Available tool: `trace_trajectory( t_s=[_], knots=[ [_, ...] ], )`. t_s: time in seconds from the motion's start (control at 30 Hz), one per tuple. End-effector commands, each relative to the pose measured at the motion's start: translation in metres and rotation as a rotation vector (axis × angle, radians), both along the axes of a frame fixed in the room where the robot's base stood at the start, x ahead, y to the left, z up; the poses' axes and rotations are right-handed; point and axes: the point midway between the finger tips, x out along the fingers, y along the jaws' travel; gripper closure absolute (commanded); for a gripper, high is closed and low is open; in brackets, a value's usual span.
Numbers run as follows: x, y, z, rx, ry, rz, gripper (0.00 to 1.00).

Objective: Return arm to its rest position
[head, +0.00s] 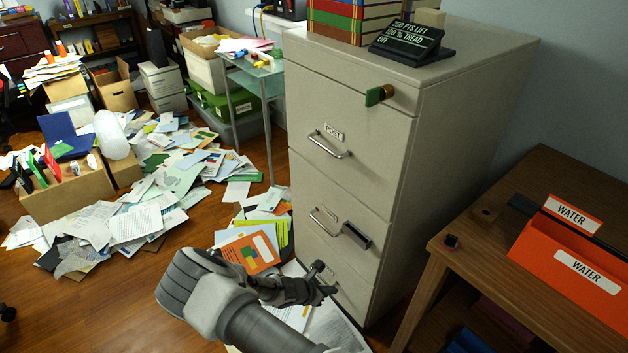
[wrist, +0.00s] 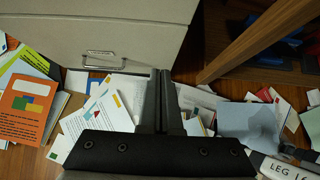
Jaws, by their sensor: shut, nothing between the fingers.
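My gripper (head: 325,279) is low in front of the beige filing cabinet (head: 345,95) in the head view, near its bottom drawer. In the wrist view my gripper (wrist: 160,75) has its two dark fingers together, with nothing between them. The cabinet's lower front (wrist: 95,40) and a drawer handle (wrist: 103,58) show beyond the fingers, to the left. All the cabinet drawers that I can see look closed. I cannot tell whether the fingers touch the cabinet.
Papers (head: 150,205) cover much of the floor at left and below my arm. A wooden table (head: 560,280) with an orange WATER box (head: 570,265) stands at right. A green glass side table (head: 258,68) is behind the cabinet's left side. Bare floor (head: 75,305) shows at lower left.

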Motion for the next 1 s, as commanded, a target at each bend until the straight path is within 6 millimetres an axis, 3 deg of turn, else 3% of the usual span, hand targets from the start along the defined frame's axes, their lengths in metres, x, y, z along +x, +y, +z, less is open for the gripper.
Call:
trace_trajectory(
  t_s=[0.17,0.27,0.67,1.0],
  knots=[
    [0.002,0.002,0.007,0.018,-0.014,-0.027,1.00],
    [0.006,0.004,0.025,0.063,-0.048,-0.098,1.00],
    [0.013,0.005,0.150,0.336,-0.238,-0.562,1.00],
    [-0.003,-0.009,0.259,0.562,-0.364,-0.928,1.00]
  ],
)
